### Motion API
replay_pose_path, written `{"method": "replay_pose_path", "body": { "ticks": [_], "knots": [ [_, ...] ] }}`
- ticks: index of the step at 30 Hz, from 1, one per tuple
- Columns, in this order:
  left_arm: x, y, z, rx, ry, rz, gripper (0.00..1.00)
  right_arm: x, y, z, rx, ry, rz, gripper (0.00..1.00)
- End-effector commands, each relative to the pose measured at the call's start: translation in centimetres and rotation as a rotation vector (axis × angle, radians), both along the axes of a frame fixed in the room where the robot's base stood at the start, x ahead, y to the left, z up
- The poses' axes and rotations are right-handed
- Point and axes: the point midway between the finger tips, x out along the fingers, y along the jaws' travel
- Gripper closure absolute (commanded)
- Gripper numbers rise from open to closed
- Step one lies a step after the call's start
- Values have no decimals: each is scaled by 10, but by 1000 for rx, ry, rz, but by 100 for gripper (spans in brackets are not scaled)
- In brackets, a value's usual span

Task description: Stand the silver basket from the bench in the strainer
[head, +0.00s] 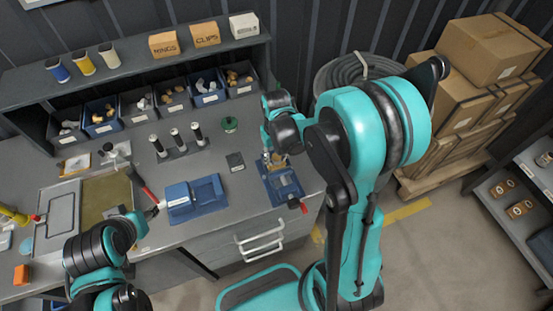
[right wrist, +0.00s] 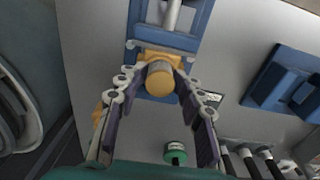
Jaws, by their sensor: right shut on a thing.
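My right gripper (right wrist: 161,72) is shut on a tan-gold cylinder (right wrist: 160,82), whose round end faces the wrist camera. I cannot tell whether this is the silver basket. Just beyond it is a brass-yellow body (right wrist: 146,56) on a blue stand (right wrist: 187,42), which looks like the strainer. Whether the cylinder is inside or above that body is hidden. In the head view the right gripper (head: 270,157) is over the back of the blue stand (head: 285,186), at the bench's right end. My left gripper (head: 150,212) is over the bench front; its fingers are unclear.
A blue block fixture (head: 194,198) stands left of the stand. A green round thing (head: 230,124), a dark block (head: 235,162) and a rack of upright cylinders (head: 178,141) are behind. A red-handled tool (head: 148,192) is near the left gripper. Bins (head: 135,112) line the back.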

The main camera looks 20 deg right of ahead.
Motion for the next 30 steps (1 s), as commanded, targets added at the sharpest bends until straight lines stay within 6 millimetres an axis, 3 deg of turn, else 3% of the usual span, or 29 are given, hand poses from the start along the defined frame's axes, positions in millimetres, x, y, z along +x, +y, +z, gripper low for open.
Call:
{"method": "replay_pose_path", "body": {
  "ticks": [1,14,15,25,30],
  "knots": [
    [0,0,-3,0,0,0,55,-8,4,-6,10,17,1,93],
    [1,0,-13,0,0,0,55,-8,3,-16,9,18,2,93],
    [0,0,-12,0,0,0,55,-7,3,-15,9,18,2,55],
    [0,0,-8,0,0,0,55,-7,3,-11,8,16,1,55],
    [0,0,4,0,0,0,55,-7,3,9,8,15,1,55]
  ]
}}
